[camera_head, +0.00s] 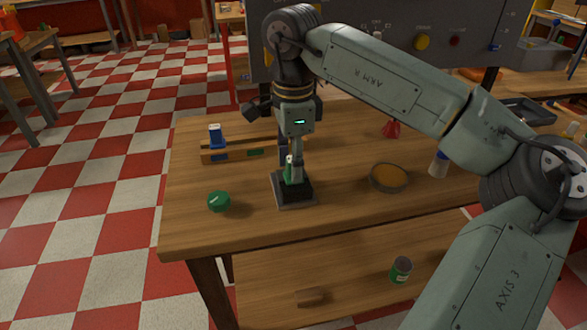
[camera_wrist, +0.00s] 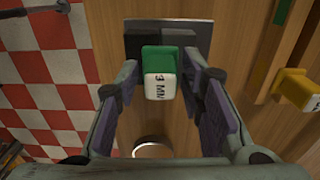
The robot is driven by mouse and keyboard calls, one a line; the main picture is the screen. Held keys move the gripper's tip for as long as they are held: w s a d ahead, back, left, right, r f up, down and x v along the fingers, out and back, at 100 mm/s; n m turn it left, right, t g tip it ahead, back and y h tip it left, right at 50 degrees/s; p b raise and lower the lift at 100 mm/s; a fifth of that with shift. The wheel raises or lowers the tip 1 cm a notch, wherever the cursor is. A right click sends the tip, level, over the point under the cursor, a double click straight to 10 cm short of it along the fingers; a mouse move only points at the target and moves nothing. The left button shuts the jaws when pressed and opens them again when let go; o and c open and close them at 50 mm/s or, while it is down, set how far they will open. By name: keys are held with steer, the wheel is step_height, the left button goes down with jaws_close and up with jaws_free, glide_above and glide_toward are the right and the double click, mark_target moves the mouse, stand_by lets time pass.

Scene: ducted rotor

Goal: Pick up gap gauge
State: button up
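The gap gauge is a small green block with a white end marked "3 MM" (camera_wrist: 159,75) in the wrist view. In the head view its green side (camera_head: 288,173) shows just under my gripper (camera_head: 293,165). It stands at a dark block on a grey base plate (camera_head: 297,205) on the wooden table. In the wrist view my gripper (camera_wrist: 166,95) has one finger on each side of the gauge, with visible gaps between. The fingers are open and do not appear to touch it. The gauge's lower part is hidden.
A wooden rack (camera_head: 216,157) behind holds a blue gauge (camera_head: 215,134). A yellow gauge (camera_wrist: 296,90) shows right in the wrist view. A green round item (camera_head: 218,201) lies left, a round dish (camera_head: 389,177) right. The table's front left is clear.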

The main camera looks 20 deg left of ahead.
jaws_close()
stand_by(0.4)
